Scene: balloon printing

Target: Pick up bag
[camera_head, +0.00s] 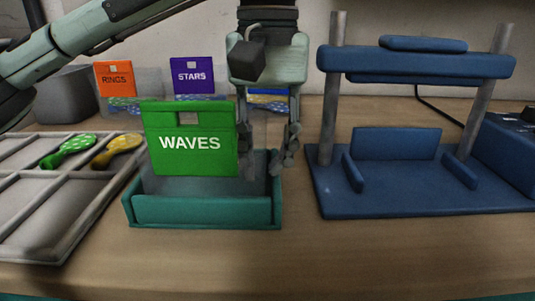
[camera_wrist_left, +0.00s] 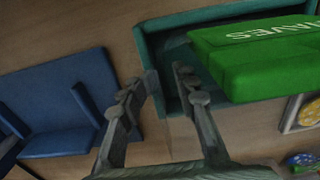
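A bag with a green WAVES header card (camera_head: 190,143) stands upright in a teal open tray (camera_head: 205,211). The green card also shows at the upper right of the left wrist view (camera_wrist_left: 260,65). My left gripper (camera_head: 268,160) points down at the right end of the tray, beside the card. In the left wrist view its two fingers (camera_wrist_left: 160,88) are spread, with nothing seen between them but the tray's end and the table. The lower part of the bag is hidden behind the card and the tray wall. My right gripper is in neither view.
Behind stand bags with an orange RINGS card (camera_head: 115,78) and a purple STARS card (camera_head: 192,76), and a blue one (camera_head: 268,99) partly hidden by my gripper. A blue stand (camera_head: 400,197) is at right. A grey divided tray (camera_head: 30,207) with balloons is at left.

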